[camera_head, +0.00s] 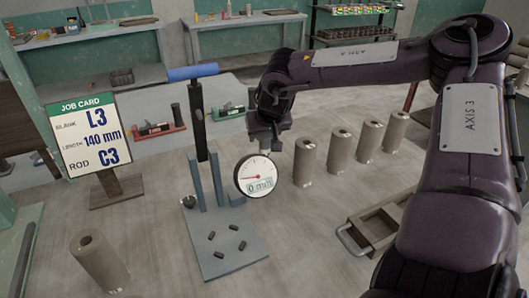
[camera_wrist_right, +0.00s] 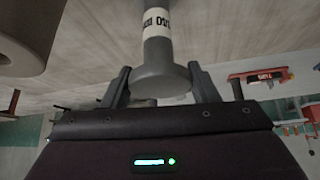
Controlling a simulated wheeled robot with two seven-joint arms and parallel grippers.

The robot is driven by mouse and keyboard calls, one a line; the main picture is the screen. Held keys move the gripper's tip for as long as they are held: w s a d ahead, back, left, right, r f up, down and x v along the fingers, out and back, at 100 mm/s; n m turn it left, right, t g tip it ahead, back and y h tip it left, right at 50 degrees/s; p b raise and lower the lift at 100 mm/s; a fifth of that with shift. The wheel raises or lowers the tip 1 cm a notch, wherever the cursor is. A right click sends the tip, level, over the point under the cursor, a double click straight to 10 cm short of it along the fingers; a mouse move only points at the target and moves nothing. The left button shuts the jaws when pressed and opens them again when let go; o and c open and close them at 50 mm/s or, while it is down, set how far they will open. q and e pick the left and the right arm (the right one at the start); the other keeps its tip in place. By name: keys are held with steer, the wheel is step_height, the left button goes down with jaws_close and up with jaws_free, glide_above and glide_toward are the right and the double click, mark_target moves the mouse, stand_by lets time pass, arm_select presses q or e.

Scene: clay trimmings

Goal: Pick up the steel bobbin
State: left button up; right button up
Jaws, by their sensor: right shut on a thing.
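The steel bobbin (camera_wrist_right: 160,82) shows in the right wrist view as a grey, round-ended piece with a narrower neck. A white label with dark print wraps the neck. My right gripper (camera_wrist_right: 161,88) has a finger on each side of its grey round end and is shut on it. In the head view my right gripper (camera_head: 265,138) points down behind the round dial gauge (camera_head: 255,176). The gauge hides most of what is below the fingers there. My left gripper is in neither view.
Several brown hollow cylinders (camera_head: 307,162) stand in a row right of the gauge; another (camera_head: 100,262) stands front left. A blue-grey press stand (camera_head: 232,262) is in the middle. A job card (camera_head: 88,135) stands left, a wooden tray (camera_head: 392,220) right.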

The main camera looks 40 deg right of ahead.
steer(key=c, duration=0.5)
steer(key=shift+r, duration=0.1)
